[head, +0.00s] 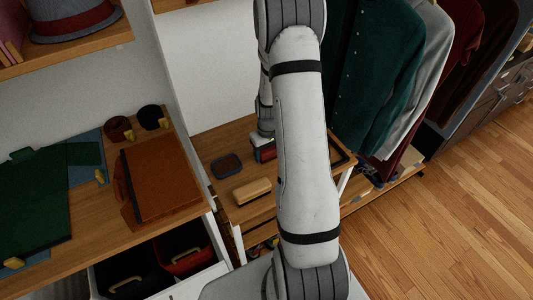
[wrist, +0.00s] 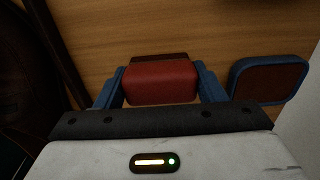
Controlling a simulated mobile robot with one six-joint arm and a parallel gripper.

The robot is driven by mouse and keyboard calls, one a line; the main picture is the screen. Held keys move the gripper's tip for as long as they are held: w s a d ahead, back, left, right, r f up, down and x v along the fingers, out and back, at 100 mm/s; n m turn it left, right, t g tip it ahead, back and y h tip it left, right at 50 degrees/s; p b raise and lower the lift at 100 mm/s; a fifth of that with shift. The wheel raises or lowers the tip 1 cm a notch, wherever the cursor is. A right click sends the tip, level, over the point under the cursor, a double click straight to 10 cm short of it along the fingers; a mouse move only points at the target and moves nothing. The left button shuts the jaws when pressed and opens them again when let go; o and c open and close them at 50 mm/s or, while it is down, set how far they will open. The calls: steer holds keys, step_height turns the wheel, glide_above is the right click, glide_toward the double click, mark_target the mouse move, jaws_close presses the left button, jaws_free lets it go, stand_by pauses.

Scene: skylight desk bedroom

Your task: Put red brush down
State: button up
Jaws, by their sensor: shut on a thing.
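The red brush (wrist: 160,82) sits between the two blue fingers of my gripper (wrist: 160,90) in the wrist view, with a finger against each side. In the head view the red brush (head: 264,154) shows only partly, beside my arm, over the wooden top of a low unit (head: 205,145). My gripper (head: 263,146) is mostly hidden there by my own arm. It is shut on the brush, close to the wooden top. I cannot tell whether the brush touches the wood.
A dark brush with a blue rim (head: 227,166) lies left of my gripper and shows at right in the wrist view (wrist: 270,80). A tan brush (head: 251,191) lies nearer. A dark tray edge (head: 343,155) is at right. Hanging clothes (head: 370,70) stand behind.

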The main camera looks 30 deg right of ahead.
steer(key=shift+f, duration=0.55)
steer(key=shift+f, duration=0.25)
steer(key=o, duration=1.3)
steer(key=shift+r, duration=0.1)
